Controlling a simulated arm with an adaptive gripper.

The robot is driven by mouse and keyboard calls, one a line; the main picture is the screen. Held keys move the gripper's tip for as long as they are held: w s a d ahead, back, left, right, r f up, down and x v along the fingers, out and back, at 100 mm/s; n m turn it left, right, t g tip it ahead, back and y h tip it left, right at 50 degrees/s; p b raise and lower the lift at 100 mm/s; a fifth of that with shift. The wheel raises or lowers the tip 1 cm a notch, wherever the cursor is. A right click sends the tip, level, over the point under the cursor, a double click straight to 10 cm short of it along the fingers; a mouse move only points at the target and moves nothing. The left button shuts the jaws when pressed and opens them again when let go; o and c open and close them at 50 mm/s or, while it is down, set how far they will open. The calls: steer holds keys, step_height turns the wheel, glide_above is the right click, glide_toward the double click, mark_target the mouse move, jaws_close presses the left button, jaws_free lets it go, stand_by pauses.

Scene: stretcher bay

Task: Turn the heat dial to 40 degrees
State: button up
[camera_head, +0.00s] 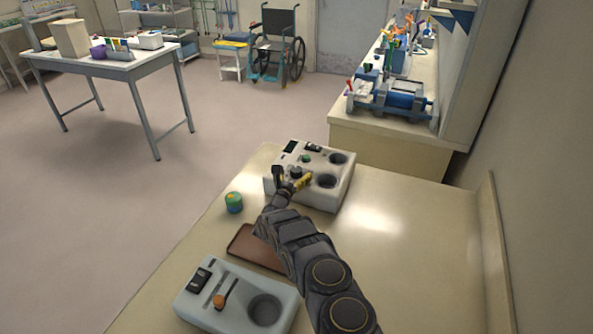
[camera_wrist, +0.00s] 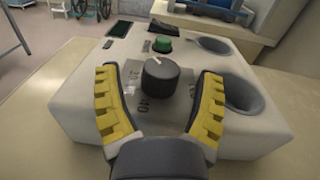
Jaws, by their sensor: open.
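The heat dial (camera_wrist: 160,77) is a dark round knob with a white pointer line on top of a pale device (camera_wrist: 75,105). In the wrist view the pointer line aims toward the upper left, and a printed "40" shows on the near side of the dial. The same device (camera_head: 323,193) stands at the far end of the table in the head view. My gripper (camera_wrist: 158,95) is open, with its yellow-padded fingers on either side of the dial and a gap on both sides. It also shows over the device in the head view (camera_head: 292,180).
The device has a green button (camera_wrist: 162,45), a dark display (camera_wrist: 119,29) and two round wells. A green jar (camera_head: 234,202), a brown tray (camera_head: 248,249) and a second pale device (camera_head: 225,308) with a well are nearer on the table. The table's right side is clear.

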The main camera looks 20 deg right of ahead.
steer(key=shift+x, duration=0.8)
steer(key=c, duration=1.1)
steer(key=shift+d+r+n+t+y, duration=0.1)
steer(key=shift+d+n+t+y, duration=0.1)
steer(key=shift+n+t+y, duration=0.3)
steer(key=shift+c, duration=0.2)
steer(key=shift+n+t+y, duration=0.3)
steer(key=shift+y, duration=0.2)
steer(key=shift+a+n+t+y, duration=0.2)
steer(key=shift+n+t+y, duration=0.45)
steer(key=shift+y, duration=0.45)
